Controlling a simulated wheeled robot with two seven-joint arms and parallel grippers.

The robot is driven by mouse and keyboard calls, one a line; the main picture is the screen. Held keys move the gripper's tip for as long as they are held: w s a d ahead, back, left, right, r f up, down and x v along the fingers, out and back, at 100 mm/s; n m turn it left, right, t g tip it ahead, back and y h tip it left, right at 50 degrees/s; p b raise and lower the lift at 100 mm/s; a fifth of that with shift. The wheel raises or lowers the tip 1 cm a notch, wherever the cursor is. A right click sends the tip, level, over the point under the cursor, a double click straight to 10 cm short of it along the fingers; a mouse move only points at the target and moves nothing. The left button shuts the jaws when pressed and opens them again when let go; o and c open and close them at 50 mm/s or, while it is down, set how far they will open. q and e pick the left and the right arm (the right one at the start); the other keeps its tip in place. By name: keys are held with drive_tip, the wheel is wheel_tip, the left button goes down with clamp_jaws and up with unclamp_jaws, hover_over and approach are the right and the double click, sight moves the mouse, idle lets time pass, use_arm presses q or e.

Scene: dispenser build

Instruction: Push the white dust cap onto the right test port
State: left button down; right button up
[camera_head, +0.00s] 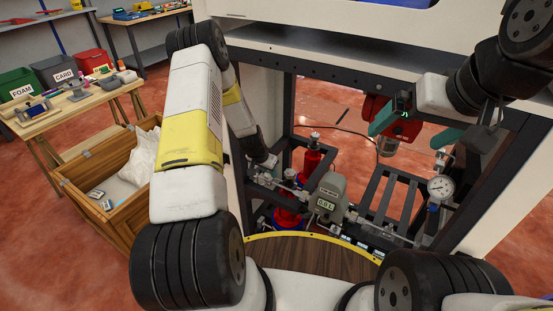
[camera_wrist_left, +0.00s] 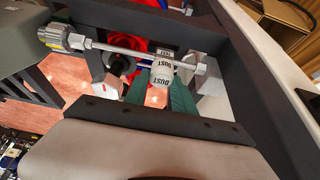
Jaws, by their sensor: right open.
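The white dust cap (camera_wrist_left: 161,75), lettered DUST, is in the left wrist view, below the metal pipe. A second white DUST-lettered surface (camera_wrist_left: 166,53) shows right above it; I cannot tell whether it is a separate part. My left gripper (camera_wrist_left: 160,88) has its teal fingers on both sides of the cap, closed against it. In the head view my left gripper (camera_head: 265,165) is at the left end of the piping, its tips partly hidden. The right test port is not clearly seen. My right gripper (camera_head: 418,125) is open, its teal fingers apart, at the upper right of the frame.
A grey meter (camera_head: 330,195) and a red bottle (camera_head: 313,155) stand inside the dark cabinet frame. A pressure gauge (camera_head: 440,187) is at the right. A red fitting (camera_head: 404,128) is by my right gripper. A wooden crate (camera_head: 108,207) is at the left.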

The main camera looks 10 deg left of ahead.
use_arm(q)
drive_tip(key=shift+r, duration=2.75)
